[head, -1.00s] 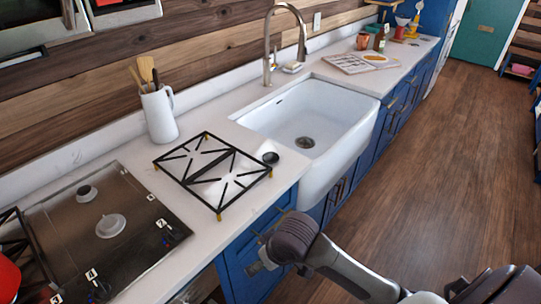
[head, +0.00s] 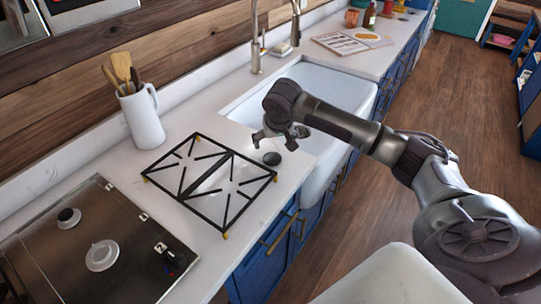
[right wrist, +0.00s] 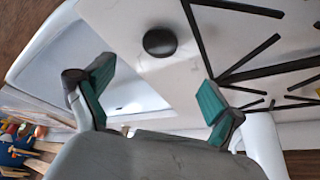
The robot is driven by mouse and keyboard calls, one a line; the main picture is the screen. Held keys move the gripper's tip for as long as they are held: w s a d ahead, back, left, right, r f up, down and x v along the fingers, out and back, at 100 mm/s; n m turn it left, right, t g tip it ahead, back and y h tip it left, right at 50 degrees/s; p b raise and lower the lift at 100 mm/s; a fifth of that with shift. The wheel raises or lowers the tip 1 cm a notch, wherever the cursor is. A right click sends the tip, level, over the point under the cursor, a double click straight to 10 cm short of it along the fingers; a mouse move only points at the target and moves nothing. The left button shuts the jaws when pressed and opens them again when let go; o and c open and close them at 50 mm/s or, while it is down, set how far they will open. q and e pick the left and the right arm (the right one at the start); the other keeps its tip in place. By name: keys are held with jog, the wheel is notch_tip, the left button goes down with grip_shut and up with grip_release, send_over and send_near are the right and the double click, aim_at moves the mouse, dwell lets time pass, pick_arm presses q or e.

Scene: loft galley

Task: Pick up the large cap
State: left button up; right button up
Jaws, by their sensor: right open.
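The large cap is a small dark round disc (head: 271,158) lying on the white counter, just right of the black grate. It also shows in the right wrist view (right wrist: 160,42), whole and unobstructed, above the gap between my fingers. My right gripper (head: 277,139) is open and empty over the counter edge by the sink, close to the cap and apart from it. Its two green-padded fingers (right wrist: 155,83) stand wide apart in the right wrist view. My left gripper is not in view.
The black grate (head: 211,179) lies on the counter beside the cap. The sink (head: 322,82) is behind my right gripper. A white pitcher with utensils (head: 143,118) stands at the back. The steel cooktop (head: 130,268) carries a white burner base (head: 102,255) and a smaller black-capped burner (head: 67,217).

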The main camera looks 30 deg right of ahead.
aim_at(272, 157)
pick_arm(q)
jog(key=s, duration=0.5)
pick_arm(e)
jog(key=x, duration=0.3)
jog(key=p+x, duration=0.1)
jog(key=x, duration=0.2)
jog(key=shift+w+f+p, duration=0.15)
jog(key=shift+f+p, duration=0.1)
jog(key=shift+p, duration=0.1)
jog(key=shift+x, duration=1.15)
jog(key=shift+d+f+p, duration=0.15)
jog(key=shift+f+p, duration=0.15)
jog(key=shift+f, duration=0.35)
jog(key=shift+w, duration=0.1)
jog(key=c, duration=0.5)
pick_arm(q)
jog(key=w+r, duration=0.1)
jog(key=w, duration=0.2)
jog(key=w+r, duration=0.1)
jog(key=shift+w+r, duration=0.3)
pick_arm(e)
jog(key=c, duration=0.8)
